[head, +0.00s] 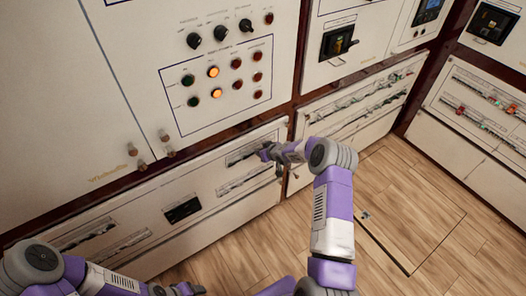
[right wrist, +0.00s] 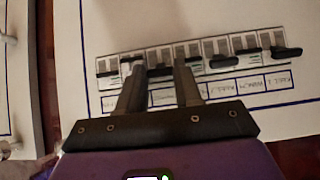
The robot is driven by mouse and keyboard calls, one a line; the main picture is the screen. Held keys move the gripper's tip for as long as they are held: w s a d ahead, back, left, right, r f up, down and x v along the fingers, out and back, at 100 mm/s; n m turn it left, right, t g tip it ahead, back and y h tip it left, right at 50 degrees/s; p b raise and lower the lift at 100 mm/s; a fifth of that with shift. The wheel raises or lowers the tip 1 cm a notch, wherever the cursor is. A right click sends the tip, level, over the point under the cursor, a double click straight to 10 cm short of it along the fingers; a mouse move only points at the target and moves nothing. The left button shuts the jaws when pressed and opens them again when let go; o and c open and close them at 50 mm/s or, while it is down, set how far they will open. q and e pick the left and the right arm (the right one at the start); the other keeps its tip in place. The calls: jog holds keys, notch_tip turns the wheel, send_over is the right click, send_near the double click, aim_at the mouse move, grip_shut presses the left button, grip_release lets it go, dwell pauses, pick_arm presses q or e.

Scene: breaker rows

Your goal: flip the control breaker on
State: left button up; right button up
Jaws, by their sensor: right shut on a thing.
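A row of breakers (right wrist: 195,58) with black levers runs across a white panel in the right wrist view. The labels under it appear upside down and are too blurred to read, so I cannot tell which one is the control breaker. My right gripper (right wrist: 159,66) is at the left half of the row, its fingers around a dark breaker lever (right wrist: 160,72), mostly hidden. In the head view the right gripper (head: 266,153) reaches the upper breaker row (head: 244,156) on the low panel. My left gripper (head: 188,289) is at the bottom edge, its jaws unclear.
Above is a panel with knobs and lit orange lamps (head: 214,72). A small black display (head: 183,210) and more breaker rows (head: 105,240) sit to the left on the low panel. Further cabinets stand to the right. The wooden floor (head: 400,200) is clear.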

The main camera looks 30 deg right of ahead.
jog(key=o, duration=1)
jog(key=shift+o, duration=0.2)
jog(key=p+v, duration=0.1)
jog(key=v, duration=0.6)
jog(key=shift+s+r, duration=0.2)
